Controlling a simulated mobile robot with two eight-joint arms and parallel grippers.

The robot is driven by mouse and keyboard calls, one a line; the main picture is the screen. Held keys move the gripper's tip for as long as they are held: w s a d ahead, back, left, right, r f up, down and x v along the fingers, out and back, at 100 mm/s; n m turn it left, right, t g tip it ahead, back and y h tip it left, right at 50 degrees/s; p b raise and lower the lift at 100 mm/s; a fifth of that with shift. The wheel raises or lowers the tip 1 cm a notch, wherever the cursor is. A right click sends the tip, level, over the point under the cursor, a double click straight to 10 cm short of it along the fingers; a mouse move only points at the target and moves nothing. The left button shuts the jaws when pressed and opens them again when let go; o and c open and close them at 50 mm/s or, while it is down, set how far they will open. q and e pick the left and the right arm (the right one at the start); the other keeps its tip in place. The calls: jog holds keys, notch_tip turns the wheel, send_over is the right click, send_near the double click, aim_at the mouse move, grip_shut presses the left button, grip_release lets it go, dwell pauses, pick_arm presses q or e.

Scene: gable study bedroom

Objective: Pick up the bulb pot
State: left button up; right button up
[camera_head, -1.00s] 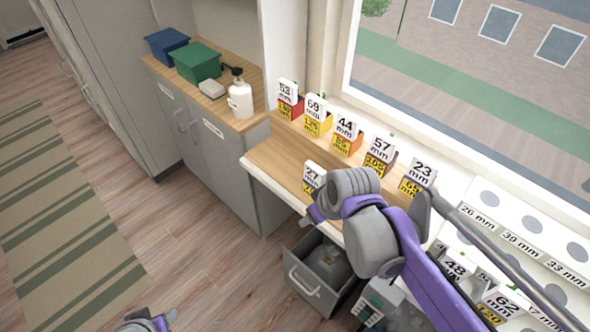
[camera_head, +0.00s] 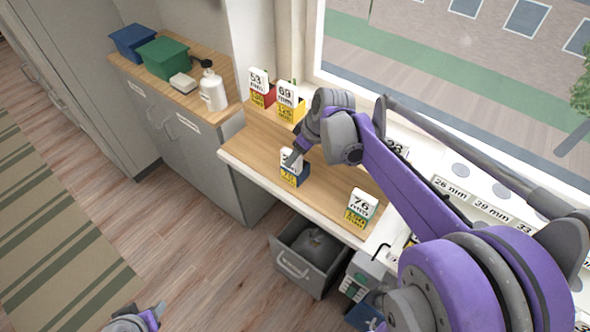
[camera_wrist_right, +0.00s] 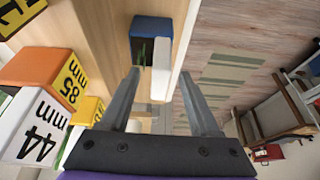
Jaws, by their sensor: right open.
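Several small bulb pots with white number tags stand on the wooden sill desk. A blue pot (camera_head: 294,179) is near the front edge, its tag partly hidden by my right gripper (camera_head: 298,157). In the right wrist view the blue pot (camera_wrist_right: 152,27), with green shoots and a white tag, lies ahead between my right gripper's (camera_wrist_right: 160,80) open fingers. The fingers look empty, and I cannot tell whether they touch the pot. My left gripper (camera_head: 146,318) is low at the bottom edge, away from the pots; its jaws are unclear.
A red 53 mm pot (camera_head: 262,96) and yellow 69 mm pot (camera_head: 289,108) stand behind, a 76 mm pot (camera_head: 360,212) to the right. An orange 44 mm pot (camera_wrist_right: 40,75) is close in the wrist view. An open drawer (camera_head: 305,268) hangs below the desk.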

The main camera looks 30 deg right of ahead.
jog(key=x, duration=0.4)
jog(key=shift+w+a+f, duration=0.1)
jog(key=shift+w+f, duration=0.15)
grip_shut()
dwell(1.2)
